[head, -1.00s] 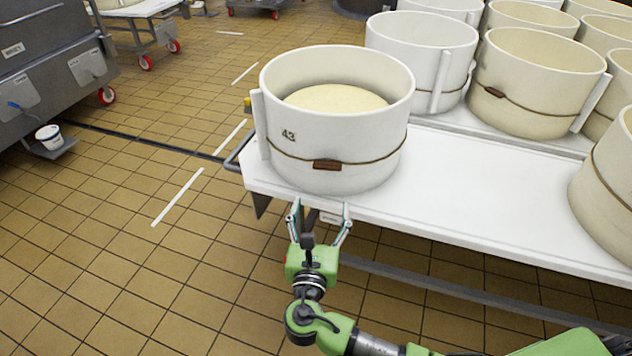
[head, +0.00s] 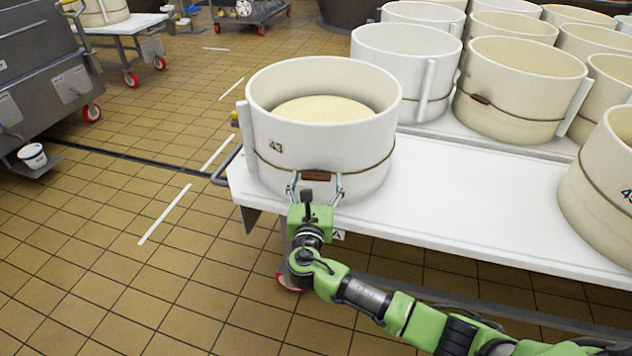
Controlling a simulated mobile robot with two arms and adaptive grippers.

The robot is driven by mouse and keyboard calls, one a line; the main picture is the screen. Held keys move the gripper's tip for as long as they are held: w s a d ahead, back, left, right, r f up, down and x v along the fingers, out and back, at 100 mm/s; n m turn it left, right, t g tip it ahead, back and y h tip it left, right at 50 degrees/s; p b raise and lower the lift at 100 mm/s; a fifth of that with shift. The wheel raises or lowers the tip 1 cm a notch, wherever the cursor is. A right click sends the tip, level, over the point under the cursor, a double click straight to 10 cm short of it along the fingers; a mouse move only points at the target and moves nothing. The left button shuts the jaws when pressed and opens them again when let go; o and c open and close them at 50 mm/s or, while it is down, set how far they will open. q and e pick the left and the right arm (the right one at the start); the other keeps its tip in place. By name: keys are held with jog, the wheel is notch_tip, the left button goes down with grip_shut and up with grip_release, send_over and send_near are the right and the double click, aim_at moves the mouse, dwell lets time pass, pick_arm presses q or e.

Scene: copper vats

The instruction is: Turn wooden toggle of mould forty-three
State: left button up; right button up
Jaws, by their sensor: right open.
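Mould forty-three (head: 330,130) is a white round mould marked 43, with a pale cheese inside. It stands upright at the left end of the white table. A dark cord runs around its lower wall to a brown wooden toggle (head: 316,175) on the near side. The toggle lies about level. My right gripper (head: 314,188) is open, its two fingers to the left and right of the toggle, just below it. I cannot tell whether the fingers touch it. My left gripper is not in view.
The white table (head: 470,205) is bare to the right of the mould. Another mould (head: 602,190) stands at its right end, and several more (head: 520,88) stand behind.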

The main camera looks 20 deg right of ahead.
jog(key=c, duration=1.1)
